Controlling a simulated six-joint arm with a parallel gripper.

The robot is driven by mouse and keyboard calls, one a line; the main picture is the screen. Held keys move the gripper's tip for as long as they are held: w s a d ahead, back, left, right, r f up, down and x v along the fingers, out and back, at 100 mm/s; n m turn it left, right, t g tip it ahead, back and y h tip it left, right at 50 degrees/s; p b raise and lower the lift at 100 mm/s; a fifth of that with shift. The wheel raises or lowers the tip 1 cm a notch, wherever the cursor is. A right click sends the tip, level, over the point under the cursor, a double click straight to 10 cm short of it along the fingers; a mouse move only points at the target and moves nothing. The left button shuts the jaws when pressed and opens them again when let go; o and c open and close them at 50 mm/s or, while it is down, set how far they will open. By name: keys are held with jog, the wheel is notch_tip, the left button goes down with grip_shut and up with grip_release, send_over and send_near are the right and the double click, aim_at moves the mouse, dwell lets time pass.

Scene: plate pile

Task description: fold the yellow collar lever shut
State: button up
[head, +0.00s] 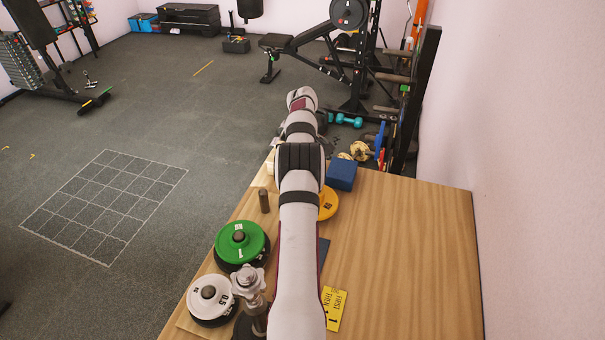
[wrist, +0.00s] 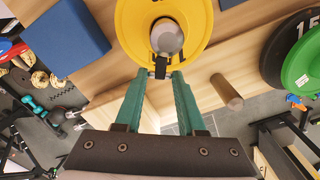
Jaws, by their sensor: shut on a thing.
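The yellow plate (wrist: 205,22) lies at the top of the wrist view, with a metal post (wrist: 167,36) standing through its middle. It is partly hidden by my arm in the head view (head: 328,204). A small dark collar lever (wrist: 160,71) sticks out from the front of the post, toward me. My gripper (wrist: 160,76) has its two teal fingers on either side of this lever and is shut on it. The rest of the collar is hard to make out. My arm hides the fingers in the head view.
A blue block (head: 342,174) stands beside the yellow plate. A bare post (head: 264,201) stands to its left. Green (head: 254,232) and white (head: 222,302) plates sit on dark plates at the table's left edge. A yellow card (head: 333,308) lies near my arm. The table's right side is clear.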

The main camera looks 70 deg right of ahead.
jog(key=shift+s+a+f, duration=0.1)
jog(key=shift+s+f, duration=0.05)
jog(key=shift+f, duration=0.45)
dwell(0.7)
jog(key=shift+s+a+f, duration=0.2)
jog(key=shift+s+f, duration=0.15)
jog(key=shift+f, duration=0.05)
dwell(0.6)
jog(key=shift+s, duration=0.1)
jog(key=shift+s+a, duration=0.1)
grip_shut()
jog(key=shift+s+a+f, duration=0.1)
jog(key=shift+s+a, duration=0.05)
jog(key=shift+s, duration=0.1)
dwell(0.4)
jog(key=o, duration=0.6)
grip_release()
